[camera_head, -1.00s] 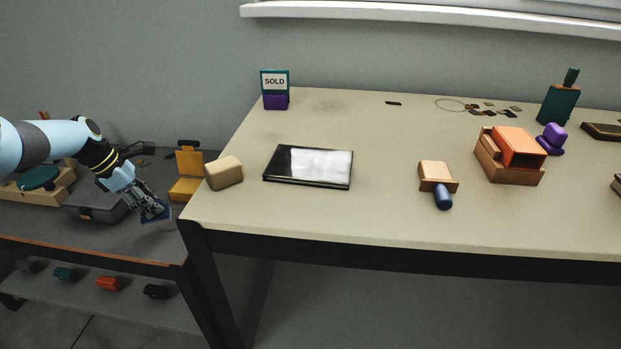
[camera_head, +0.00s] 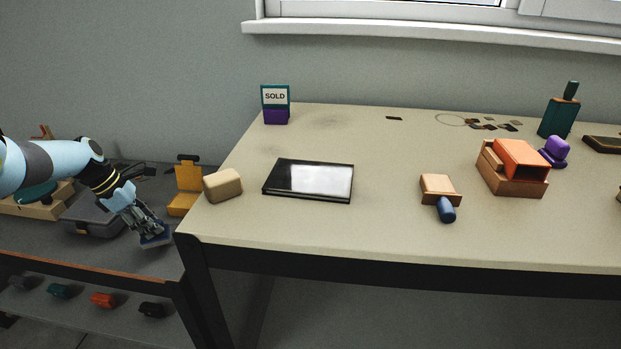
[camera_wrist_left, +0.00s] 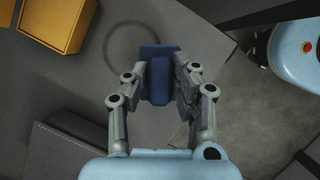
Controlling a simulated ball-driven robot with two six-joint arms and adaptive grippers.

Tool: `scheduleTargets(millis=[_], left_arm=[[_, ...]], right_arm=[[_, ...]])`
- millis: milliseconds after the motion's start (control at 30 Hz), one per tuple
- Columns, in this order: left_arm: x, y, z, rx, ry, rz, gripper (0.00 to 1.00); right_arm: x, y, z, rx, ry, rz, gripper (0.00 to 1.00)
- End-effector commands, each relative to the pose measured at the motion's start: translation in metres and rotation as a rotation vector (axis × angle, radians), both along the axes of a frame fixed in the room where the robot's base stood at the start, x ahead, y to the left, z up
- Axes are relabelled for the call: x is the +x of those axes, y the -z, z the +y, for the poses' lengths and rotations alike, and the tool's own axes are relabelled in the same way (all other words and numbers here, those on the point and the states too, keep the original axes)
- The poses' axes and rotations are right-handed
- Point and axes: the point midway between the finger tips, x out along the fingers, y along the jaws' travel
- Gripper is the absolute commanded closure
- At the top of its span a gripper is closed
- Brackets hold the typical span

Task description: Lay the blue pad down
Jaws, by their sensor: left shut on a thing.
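The blue pad (camera_wrist_left: 160,62) is between the fingers of my left gripper (camera_wrist_left: 159,80) in the left wrist view. The fingers are shut on its two sides. In the head view my left gripper (camera_head: 155,239) is low over the grey lower table (camera_head: 155,262) at the left, and the pad (camera_head: 158,240) shows as a small dark blue piece at its tips. I cannot tell whether the pad touches the surface. My right gripper is not in view.
A yellow stand (camera_head: 186,190) and a grey box (camera_head: 92,222) flank my left gripper. The higher beige table (camera_head: 330,225) lies to the right, with a tan block (camera_head: 222,186) near its left edge. A dark framed panel (camera_head: 308,201) lies beyond it.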

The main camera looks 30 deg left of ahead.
Motion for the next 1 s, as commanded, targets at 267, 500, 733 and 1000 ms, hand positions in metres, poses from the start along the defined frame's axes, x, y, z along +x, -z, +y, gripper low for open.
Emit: scheduleTargets(millis=[267, 500, 733, 1000], left_arm=[[0.000, 0.010, 0.000, 0.000, 0.000, 0.000, 1.00], [0.000, 0.017, 0.000, -0.001, 0.000, 0.001, 1.00], [0.000, 0.024, 0.000, -0.001, 0.000, 0.001, 1.00], [0.000, 0.027, 0.000, 0.000, 0.000, 0.000, 0.61]], right_arm=[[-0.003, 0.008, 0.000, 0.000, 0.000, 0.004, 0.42], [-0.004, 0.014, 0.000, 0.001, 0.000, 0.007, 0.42], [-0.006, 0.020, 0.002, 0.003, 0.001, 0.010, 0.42], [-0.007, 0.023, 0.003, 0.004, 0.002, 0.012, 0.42]])
